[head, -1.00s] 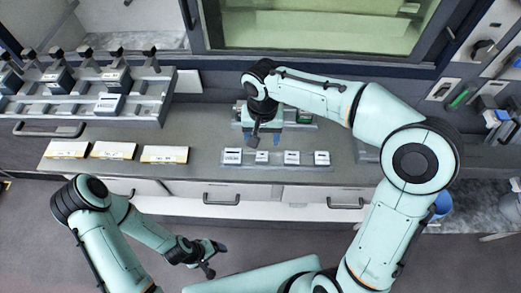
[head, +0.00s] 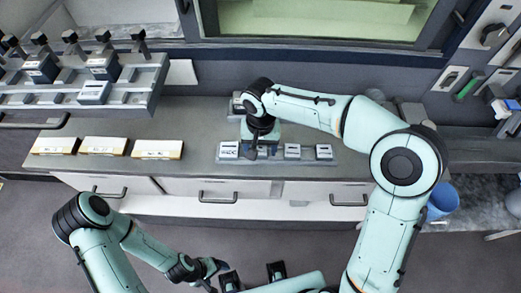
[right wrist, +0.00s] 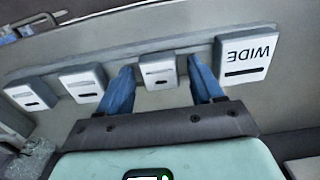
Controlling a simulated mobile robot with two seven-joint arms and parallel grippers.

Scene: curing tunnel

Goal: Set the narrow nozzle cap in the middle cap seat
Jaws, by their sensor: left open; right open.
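A row of white caps on a grey strip (head: 305,161) lies on the bench. The cap marked WIDE (right wrist: 243,60) is at the right in the right wrist view and at the left end in the head view (head: 228,150). My right gripper (right wrist: 164,76) is open, its blue fingers on either side of the smaller second cap (right wrist: 158,71), apart from it. No readable label shows on that cap, so I cannot confirm it is the narrow one. The right gripper hides it in the head view (head: 262,150). My left gripper (head: 214,274) is open and empty at lower left. I cannot identify the middle cap seat.
Two more caps (right wrist: 82,83) (right wrist: 30,93) lie beyond the left finger in the right wrist view. A stepped rack with clamps (head: 140,95) stands at upper left. Three white blocks (head: 103,146) lie before it. A blue bin (head: 443,200) is at right.

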